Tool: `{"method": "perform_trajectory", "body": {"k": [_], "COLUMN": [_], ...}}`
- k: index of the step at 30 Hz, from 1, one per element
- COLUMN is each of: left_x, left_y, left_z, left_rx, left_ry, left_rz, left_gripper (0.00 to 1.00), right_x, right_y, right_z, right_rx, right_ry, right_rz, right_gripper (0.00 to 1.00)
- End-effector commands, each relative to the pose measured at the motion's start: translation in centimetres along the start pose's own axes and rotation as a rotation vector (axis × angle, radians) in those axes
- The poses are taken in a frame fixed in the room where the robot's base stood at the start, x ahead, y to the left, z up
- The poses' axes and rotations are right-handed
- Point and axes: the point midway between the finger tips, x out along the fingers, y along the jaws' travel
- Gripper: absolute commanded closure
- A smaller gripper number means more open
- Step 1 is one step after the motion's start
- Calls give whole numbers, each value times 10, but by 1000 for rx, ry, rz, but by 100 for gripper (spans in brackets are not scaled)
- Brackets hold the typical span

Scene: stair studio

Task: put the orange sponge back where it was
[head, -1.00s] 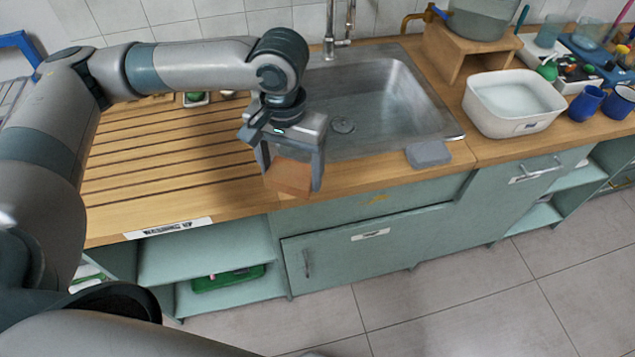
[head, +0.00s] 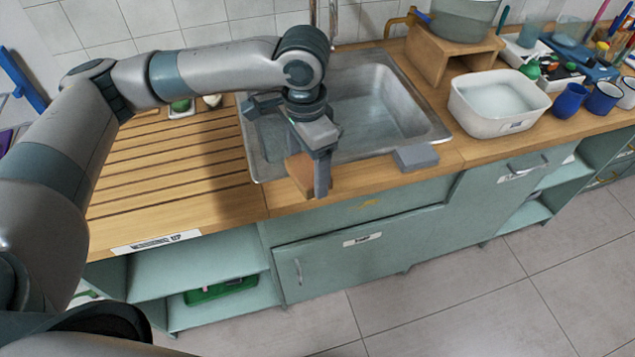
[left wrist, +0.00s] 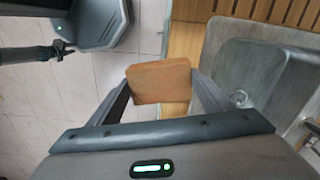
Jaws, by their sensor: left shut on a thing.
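The orange sponge (head: 303,174) is a flat orange-brown block. My left gripper (head: 312,178) is shut on it and holds it near the front edge of the worktop, in front of the sink's left part. In the left wrist view the sponge (left wrist: 158,82) sits between the two fingertips (left wrist: 160,85). Part of it is hidden by a finger in the head view. A grey block (head: 416,157), perhaps another sponge, lies on the front rim of the sink. My right gripper does not show clearly in the head view.
The steel sink (head: 405,102) is empty. A grooved wooden drainboard (head: 170,180) lies left of it, mostly clear. A white basin (head: 497,104), blue mugs (head: 570,100) and a wooden stand (head: 445,52) stand to the right. Cabinets (head: 350,250) are below.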

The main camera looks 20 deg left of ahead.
Motion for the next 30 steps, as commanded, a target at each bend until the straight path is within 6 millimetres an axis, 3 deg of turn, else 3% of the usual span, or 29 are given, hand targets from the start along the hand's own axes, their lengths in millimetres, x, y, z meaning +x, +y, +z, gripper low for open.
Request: {"method": "perform_trajectory", "body": {"k": [21, 30], "left_x": [-4, -7], "left_y": [25, 37], "left_z": [-96, -121], "left_rx": [1303, 1709], "left_ry": [1, 3], "left_rz": [8, 18], "left_gripper": [48, 48], "right_x": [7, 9], "right_y": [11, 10], "right_z": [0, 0], "right_rx": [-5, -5], "right_ry": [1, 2], "right_rz": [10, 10], "right_gripper": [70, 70]}}
